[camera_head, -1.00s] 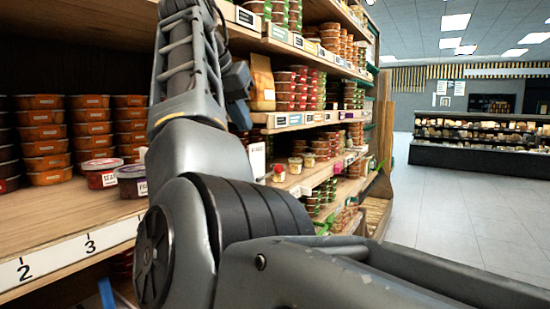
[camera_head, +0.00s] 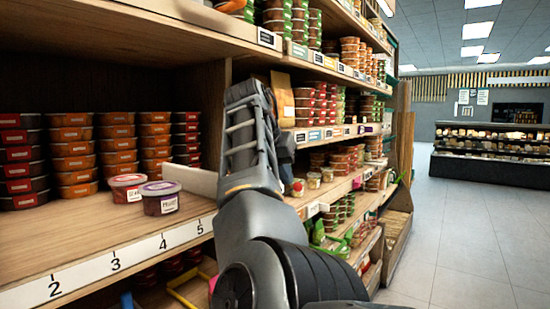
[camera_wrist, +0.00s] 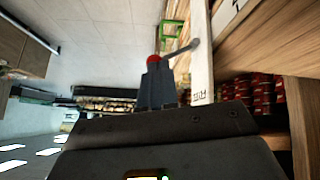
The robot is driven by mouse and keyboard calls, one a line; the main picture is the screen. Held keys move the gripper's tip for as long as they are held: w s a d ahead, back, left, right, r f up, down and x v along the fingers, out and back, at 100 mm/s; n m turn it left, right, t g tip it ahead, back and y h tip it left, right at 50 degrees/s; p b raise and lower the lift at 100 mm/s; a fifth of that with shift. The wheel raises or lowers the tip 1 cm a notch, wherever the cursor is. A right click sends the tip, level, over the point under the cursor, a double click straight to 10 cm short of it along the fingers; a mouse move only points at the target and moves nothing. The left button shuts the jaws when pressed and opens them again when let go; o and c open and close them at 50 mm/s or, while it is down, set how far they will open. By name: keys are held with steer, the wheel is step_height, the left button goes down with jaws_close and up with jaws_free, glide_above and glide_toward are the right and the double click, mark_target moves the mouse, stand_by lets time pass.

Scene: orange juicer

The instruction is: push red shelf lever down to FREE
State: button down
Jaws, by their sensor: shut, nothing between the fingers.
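In the wrist view, the lever's red knob (camera_wrist: 153,58) sits at the end of a thin grey rod (camera_wrist: 180,49). The rod slants from the white shelf-edge strip (camera_wrist: 202,85) toward my fingertips. My gripper (camera_wrist: 154,68) is shut and empty, with its dark fingertips right at the knob. I cannot tell whether they touch it. No FREE marking is readable.
In the head view, a wooden shelf (camera_head: 90,240) with a numbered edge strip (camera_head: 135,254) holds stacked tubs (camera_head: 72,148). Two loose tubs, one purple-lidded (camera_head: 160,198), stand near its edge. A white panel (camera_head: 198,181) is beside my arm. Open floor (camera_head: 470,230) lies right.

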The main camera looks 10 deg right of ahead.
steer(key=shift+w+d+f, duration=0.45)
steer(key=shift+d+f, duration=0.15)
steer(key=shift+d, duration=0.15)
steer(key=shift+s+d+f, duration=0.15)
steer(key=shift+s+f, duration=0.05)
steer(key=shift+f+t, duration=0.1)
steer(key=shift+t, duration=0.3)
step_height(320, 180, down, 6)
steer(key=s+d+m+t+y+b, duration=0.1)
steer(key=s+m+t+y+b, duration=0.1)
steer(key=t+b, duration=0.4)
steer(key=m+y+b, duration=0.1)
steer(key=y+b, duration=0.1)
steer(key=shift+d+m+t+y+b, duration=0.3)
steer(key=shift+d+m+y+b, duration=0.05)
steer(key=shift+m+y, duration=0.05)
